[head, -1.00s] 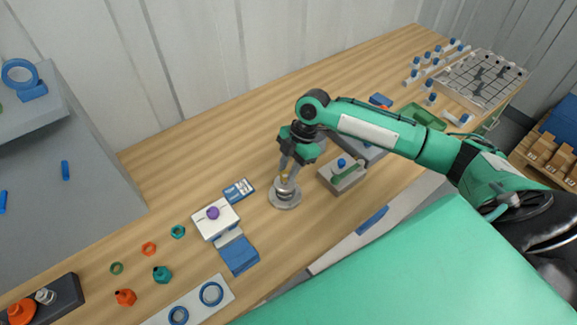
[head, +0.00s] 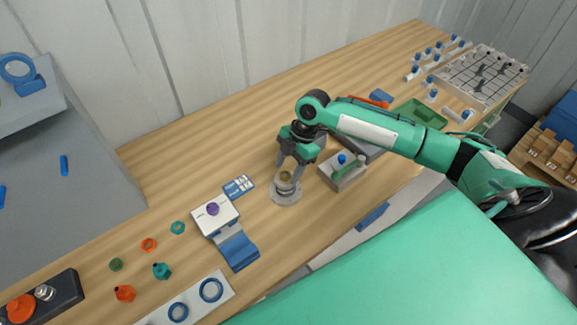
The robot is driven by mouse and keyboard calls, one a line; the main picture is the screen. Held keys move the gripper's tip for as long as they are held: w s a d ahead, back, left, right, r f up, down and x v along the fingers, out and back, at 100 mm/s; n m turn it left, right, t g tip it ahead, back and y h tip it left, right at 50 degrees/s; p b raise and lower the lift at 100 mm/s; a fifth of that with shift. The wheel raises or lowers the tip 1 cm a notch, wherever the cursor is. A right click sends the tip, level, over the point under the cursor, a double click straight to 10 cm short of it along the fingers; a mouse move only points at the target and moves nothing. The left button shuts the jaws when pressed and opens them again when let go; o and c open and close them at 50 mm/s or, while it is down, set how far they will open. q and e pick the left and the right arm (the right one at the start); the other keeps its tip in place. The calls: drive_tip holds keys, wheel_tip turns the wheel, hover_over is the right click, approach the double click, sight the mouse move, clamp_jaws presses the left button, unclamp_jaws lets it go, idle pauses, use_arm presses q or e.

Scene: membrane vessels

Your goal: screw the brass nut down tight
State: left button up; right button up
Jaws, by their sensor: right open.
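The brass nut (head: 285,176) sits on top of the grey metal vessel (head: 286,196), which stands upright on a round base on the wooden bench. My right gripper (head: 288,171) comes down from above the vessel. Its fingers are spread, one on either side of the nut. I cannot tell whether a finger touches the nut. How far the nut sits down on its thread is too small to see. My left gripper is not in view.
Left of the vessel are a white block with a purple knob (head: 213,209) and a blue-and-white card (head: 239,187). Right of it is a grey block with a blue knob and green handle (head: 347,170). Several orange and green nuts lie at the left. Bare bench lies behind the vessel.

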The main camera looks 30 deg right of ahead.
drive_tip(key=b+v, duration=0.3)
drive_tip(key=v, duration=1)
drive_tip(key=shift+d+r, duration=0.2)
drive_tip(key=shift+r, duration=0.15)
